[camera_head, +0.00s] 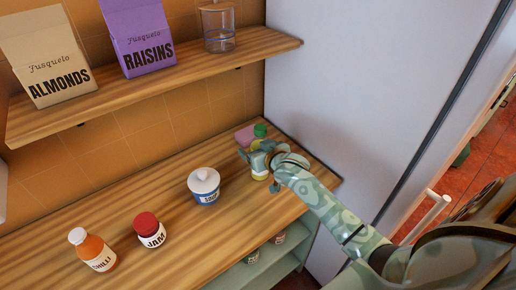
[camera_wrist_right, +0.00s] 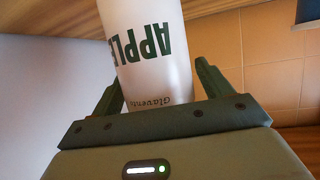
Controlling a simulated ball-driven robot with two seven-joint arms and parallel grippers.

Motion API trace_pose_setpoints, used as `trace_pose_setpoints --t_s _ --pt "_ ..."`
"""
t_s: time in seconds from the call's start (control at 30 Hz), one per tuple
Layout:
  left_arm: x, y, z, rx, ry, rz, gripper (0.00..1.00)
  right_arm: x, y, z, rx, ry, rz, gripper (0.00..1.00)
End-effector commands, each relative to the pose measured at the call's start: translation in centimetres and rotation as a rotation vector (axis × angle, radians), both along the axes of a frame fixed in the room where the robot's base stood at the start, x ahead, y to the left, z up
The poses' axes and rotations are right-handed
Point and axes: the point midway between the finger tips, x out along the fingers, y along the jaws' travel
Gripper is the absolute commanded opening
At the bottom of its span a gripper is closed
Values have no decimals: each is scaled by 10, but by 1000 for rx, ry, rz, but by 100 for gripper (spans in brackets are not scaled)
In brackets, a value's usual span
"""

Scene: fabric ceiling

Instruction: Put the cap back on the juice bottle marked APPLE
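The APPLE bottle stands at the far right end of the counter in the head view, mostly covered by my right gripper (camera_head: 259,163). Its pale body (camera_wrist_right: 150,60) fills the middle of the right wrist view, with the green APPLE lettering upside down there. The right gripper's fingers (camera_wrist_right: 160,85) stand on either side of the bottle, with a narrow gap visible at the right finger. The bottle's top is hidden. A green round thing (camera_head: 260,130) shows just behind the gripper; I cannot tell whether it is the cap or where it rests. My left gripper is out of view.
A pink item (camera_head: 245,136) is behind the gripper. A blue-and-white lidded pot (camera_head: 205,188), a JAM jar (camera_head: 149,231) and a CHILI bottle (camera_head: 95,251) stand to the left on the counter. A shelf (camera_head: 160,83) hangs above. A grey panel (camera_head: 350,80) rises at the right.

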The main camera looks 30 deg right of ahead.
Motion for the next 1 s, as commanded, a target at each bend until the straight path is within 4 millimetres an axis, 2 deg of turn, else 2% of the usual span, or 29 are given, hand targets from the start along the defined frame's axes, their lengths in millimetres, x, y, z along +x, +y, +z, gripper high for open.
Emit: trace_pose_setpoints --t_s 0.17,0.5,0.7,1.0 --pt "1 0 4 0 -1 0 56 -7 1 6 -1 0 0 78" --pt "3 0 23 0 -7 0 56 -72 6 33 1 1 1 78" --pt "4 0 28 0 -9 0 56 -100 8 45 0 1 0 78" --pt "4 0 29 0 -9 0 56 -111 8 49 0 0 0 78"
